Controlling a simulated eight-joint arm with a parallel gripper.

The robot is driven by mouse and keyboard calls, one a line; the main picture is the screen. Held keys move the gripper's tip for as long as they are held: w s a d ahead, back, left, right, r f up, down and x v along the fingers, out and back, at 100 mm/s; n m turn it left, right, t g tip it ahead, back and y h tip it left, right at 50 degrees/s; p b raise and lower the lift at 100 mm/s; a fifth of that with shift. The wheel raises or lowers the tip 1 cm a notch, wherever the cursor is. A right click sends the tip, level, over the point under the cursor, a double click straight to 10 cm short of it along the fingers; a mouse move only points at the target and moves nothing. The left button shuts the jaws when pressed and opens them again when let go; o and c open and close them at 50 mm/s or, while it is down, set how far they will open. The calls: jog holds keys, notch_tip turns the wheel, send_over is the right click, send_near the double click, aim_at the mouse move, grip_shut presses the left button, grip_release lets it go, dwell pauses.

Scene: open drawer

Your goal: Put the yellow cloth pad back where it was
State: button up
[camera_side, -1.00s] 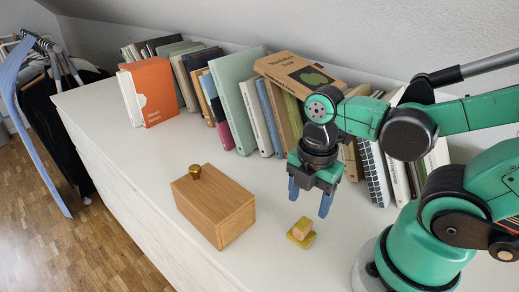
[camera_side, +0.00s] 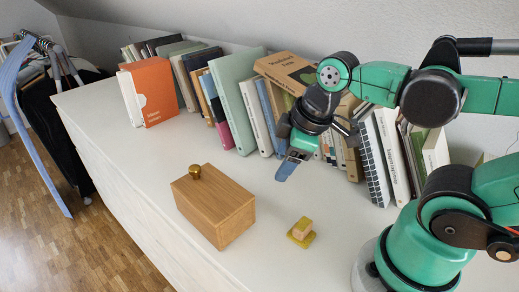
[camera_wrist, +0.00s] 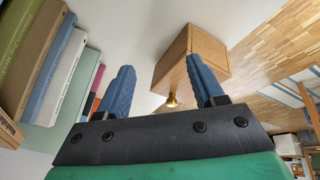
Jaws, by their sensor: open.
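The yellow cloth pad (camera_side: 291,240) lies flat on the white top, to the right of the wooden box. My gripper (camera_side: 289,168) is above the white top, behind the pad and the box, tilted so that one blue finger hides the other in the side view. In the wrist view its two blue fingers (camera_wrist: 162,80) stand apart with nothing between them. The pad and the block are not in the wrist view.
The wooden box (camera_side: 222,207) has a brass knob (camera_side: 195,171) and also shows in the wrist view (camera_wrist: 200,48). A row of books (camera_side: 247,105) stands along the wall behind my gripper. The white top is clear between box and books.

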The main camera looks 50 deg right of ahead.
jog(key=shift+w+d+r+m+t, duration=0.1)
jog(key=shift+w+m+t, duration=0.4)
jog(key=shift+m, duration=0.65)
jog(key=shift+w+d+r+m+t, duration=0.1)
jog(key=shift+w+m+t, duration=0.35)
jog(key=shift+m, duration=0.75)
jog(key=shift+w+r+m+t, duration=0.1)
jog(key=shift+w+m+t, duration=0.4)
jog(key=shift+m, duration=0.65)
